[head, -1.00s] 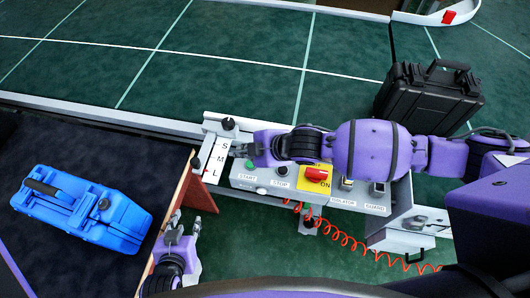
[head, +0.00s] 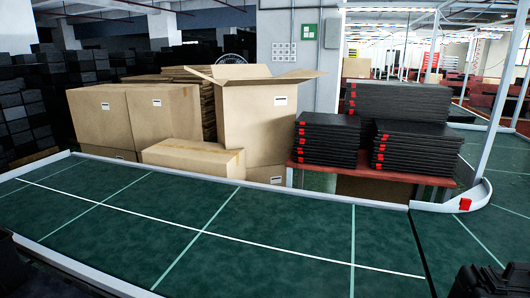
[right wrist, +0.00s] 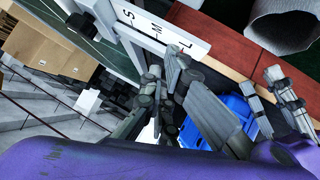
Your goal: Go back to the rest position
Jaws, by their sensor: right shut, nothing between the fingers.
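Neither of my grippers shows in the head view. In the right wrist view my right gripper (right wrist: 166,66) is shut and empty. It is close to the white S-M-L size strip (right wrist: 158,28), and I cannot tell whether it touches it. At the right of that view my left gripper (right wrist: 266,82) shows with its fingers apart and nothing between them. It is over the dark table, near the blue case (right wrist: 243,112), which is partly hidden behind my right gripper's fingers.
In the head view the green conveyor (head: 290,232) runs across, its visible belt bare. Behind it stand cardboard boxes (head: 135,115) and stacks of black trays (head: 325,140) on a red table. Part of a black case (head: 490,282) shows at the bottom right.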

